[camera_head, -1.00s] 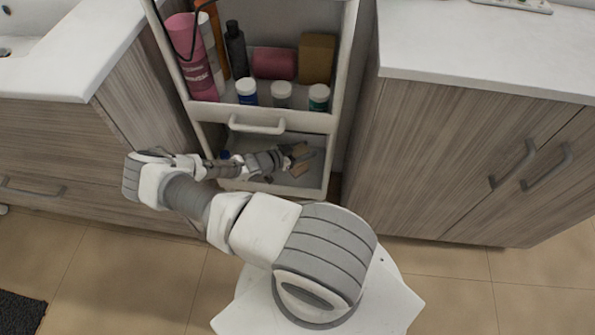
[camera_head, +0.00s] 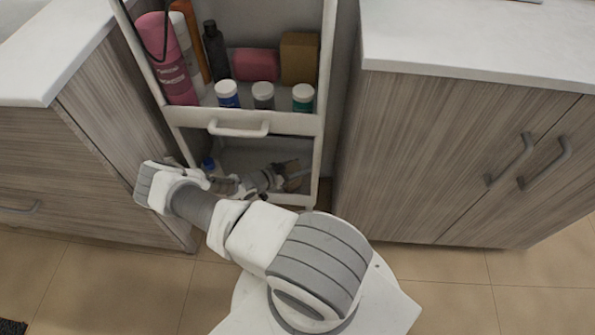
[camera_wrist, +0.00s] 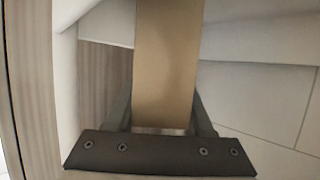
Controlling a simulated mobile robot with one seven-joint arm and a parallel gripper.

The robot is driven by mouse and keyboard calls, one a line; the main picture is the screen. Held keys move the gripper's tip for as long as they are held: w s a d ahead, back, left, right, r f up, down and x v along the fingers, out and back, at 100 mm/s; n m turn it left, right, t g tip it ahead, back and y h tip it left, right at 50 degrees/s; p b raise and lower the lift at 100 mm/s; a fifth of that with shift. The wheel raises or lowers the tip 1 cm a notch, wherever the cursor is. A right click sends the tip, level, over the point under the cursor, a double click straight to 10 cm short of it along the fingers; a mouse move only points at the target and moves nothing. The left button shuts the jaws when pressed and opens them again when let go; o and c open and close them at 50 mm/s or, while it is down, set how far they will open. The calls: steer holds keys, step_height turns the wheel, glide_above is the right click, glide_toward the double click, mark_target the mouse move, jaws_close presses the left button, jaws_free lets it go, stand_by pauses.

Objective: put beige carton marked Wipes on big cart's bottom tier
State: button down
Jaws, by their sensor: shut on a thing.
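My gripper (camera_wrist: 163,112) is shut on a beige carton (camera_wrist: 168,60), which stands between the two fingers in the wrist view. No marking shows on the face in sight. In the head view the carton (camera_head: 293,172) is small and partly hidden by my gripper. My gripper and the carton are within the opening of the cart's bottom tier (camera_head: 290,199), toward its right side. I cannot tell whether the carton touches the tier's floor. My forearm covers part of this tier.
The tier above holds a pink bottle (camera_head: 168,62), a dark bottle (camera_head: 216,50), a pink box (camera_head: 256,65), a brown box (camera_head: 299,58) and several jars. A blue-and-white item (camera_head: 208,165) stands at the bottom tier's left. Wooden cabinets flank the cart closely.

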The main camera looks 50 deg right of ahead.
steer(key=shift+f, duration=0.5)
steer(key=shift+c, duration=1.4)
jaws_free()
steer(key=shift+r, duration=0.1)
steer(key=p+v, duration=0.4)
steer(key=v, duration=0.8)
